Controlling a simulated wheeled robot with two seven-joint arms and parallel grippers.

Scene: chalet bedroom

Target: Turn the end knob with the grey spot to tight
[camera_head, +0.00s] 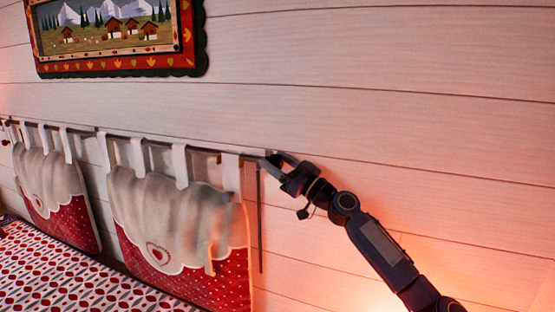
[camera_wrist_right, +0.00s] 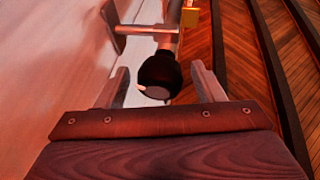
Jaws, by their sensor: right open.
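The dark end knob (camera_wrist_right: 157,72) shows in the right wrist view at the end of a metal rod, with a pale grey spot on its near face. My right gripper (camera_wrist_right: 160,70) is open, with one finger on each side of the knob and gaps visible. In the head view my right gripper (camera_head: 271,160) is at the right end of the curtain rod (camera_head: 205,150) on the wall. My left gripper is not in view.
Two red and white fabric hangings (camera_head: 180,225) hang from the rod by white tabs. A bed with a patterned cover (camera_head: 60,275) stands below them. A wall bracket (camera_wrist_right: 140,29) holds the rod near the knob. A thin dark stick (camera_head: 260,225) hangs below the rod end.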

